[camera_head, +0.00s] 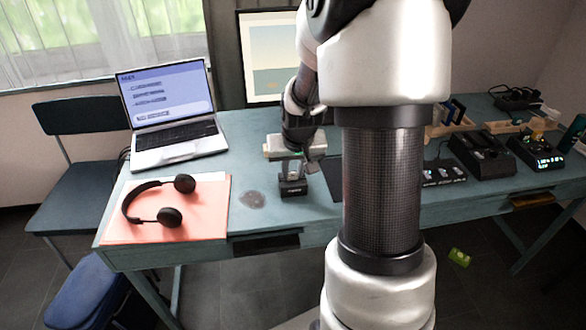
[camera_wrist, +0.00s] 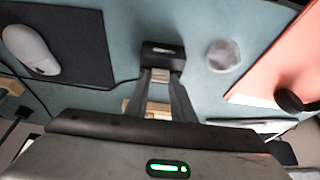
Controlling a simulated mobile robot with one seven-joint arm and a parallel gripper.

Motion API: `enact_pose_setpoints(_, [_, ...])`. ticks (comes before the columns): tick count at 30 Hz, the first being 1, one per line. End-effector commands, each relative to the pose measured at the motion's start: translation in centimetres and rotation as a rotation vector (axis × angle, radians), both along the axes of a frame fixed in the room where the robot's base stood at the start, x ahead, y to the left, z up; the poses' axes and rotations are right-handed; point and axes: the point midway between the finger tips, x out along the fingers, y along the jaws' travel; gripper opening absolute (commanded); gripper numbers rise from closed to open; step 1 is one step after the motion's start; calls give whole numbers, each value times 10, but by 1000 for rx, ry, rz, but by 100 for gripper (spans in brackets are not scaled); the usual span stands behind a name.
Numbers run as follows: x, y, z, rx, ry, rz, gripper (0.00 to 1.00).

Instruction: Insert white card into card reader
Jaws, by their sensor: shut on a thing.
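The card reader (camera_head: 293,187) is a small black block standing on the table, left of my arm in the head view. It also shows in the wrist view (camera_wrist: 161,50), straight beyond my fingertips, with a cable running off to the left. My gripper (camera_wrist: 160,82) is shut on the white card (camera_wrist: 160,75), a small pale piece between the fingertips. In the head view my gripper (camera_head: 294,168) is just above the card reader. The card's far edge is at or very close to the reader; I cannot tell whether it is in the slot.
Headphones (camera_head: 160,207) lie on an orange folder (camera_head: 212,218) at the left front. An open laptop (camera_head: 168,115) and a monitor (camera_head: 268,62) stand behind. A mouse (camera_wrist: 30,49) lies on a dark mat (camera_wrist: 85,40). Several black devices (camera_head: 482,153) stand at right.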

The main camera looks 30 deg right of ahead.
Motion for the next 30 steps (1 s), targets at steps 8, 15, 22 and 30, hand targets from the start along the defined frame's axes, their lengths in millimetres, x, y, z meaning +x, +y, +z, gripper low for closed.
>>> enact_pose_setpoints(8, [0,0,-4,0,0,0,41])
enact_pose_setpoints(15, [0,0,-4,0,0,0,44])
enact_pose_setpoints(22, [-4,1,11,-1,-3,0,44])
enact_pose_setpoints(30, [-26,7,69,-3,-4,1,44])
